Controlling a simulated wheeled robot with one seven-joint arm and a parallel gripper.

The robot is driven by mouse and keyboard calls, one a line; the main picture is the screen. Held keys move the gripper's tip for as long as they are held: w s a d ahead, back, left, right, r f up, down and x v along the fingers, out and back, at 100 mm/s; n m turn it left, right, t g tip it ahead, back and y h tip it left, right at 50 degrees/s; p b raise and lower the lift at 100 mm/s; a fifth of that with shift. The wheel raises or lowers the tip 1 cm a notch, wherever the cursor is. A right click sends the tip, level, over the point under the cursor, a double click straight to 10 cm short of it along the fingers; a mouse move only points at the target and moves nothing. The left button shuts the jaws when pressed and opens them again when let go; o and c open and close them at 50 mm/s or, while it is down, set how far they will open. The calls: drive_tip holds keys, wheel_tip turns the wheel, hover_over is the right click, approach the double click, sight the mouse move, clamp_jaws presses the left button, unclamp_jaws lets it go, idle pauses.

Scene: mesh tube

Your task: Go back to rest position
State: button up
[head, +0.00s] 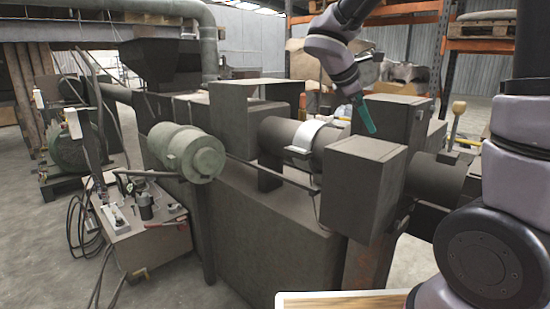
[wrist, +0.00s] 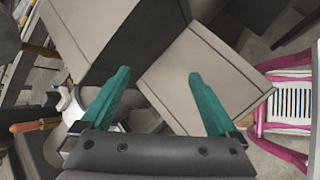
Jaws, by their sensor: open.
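My gripper (wrist: 157,92) shows in the wrist view with its two teal fingers spread apart and nothing between them. In the head view my gripper (head: 366,118) hangs from my arm at the upper middle right, above the grey machine (head: 255,235). Its teal fingertips appear near the machine's large box-shaped housing (head: 350,190); I cannot tell the exact gap. In the wrist view, grey box-shaped surfaces (wrist: 205,75) lie beyond the fingers.
A green motor (head: 187,152) sticks out at the machine's left. A small cart (head: 140,240) with cables stands at left. A wooden-edged surface (head: 340,299) lies at the bottom. A pink-framed object (wrist: 285,60) and an orange-handled tool (wrist: 33,125) show in the wrist view.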

drive_tip(key=s+d+m+y, duration=0.1)
drive_tip(key=s+m, duration=0.2)
drive_tip(key=s+d+r+m+y, duration=0.1)
drive_tip(key=s+m, duration=0.2)
drive_tip(key=s+d+r+m+y, duration=0.1)
drive_tip(key=s+m+y, duration=0.1)
drive_tip(key=s, duration=0.1)
drive_tip(key=shift+s+d+m+g, duration=0.15)
drive_tip(key=shift+s+m+g, duration=0.1)
drive_tip(key=shift+m+g, duration=0.15)
drive_tip(key=s+a+r+m+t+y, duration=0.2)
drive_tip(key=s+m+y, duration=0.3)
drive_tip(key=m, duration=0.6)
drive_tip(key=shift+s+r+t, duration=0.8)
drive_tip(key=shift+s+t, duration=0.1)
drive_tip(key=shift+s, duration=0.35)
drive_tip(key=shift+a, duration=0.1)
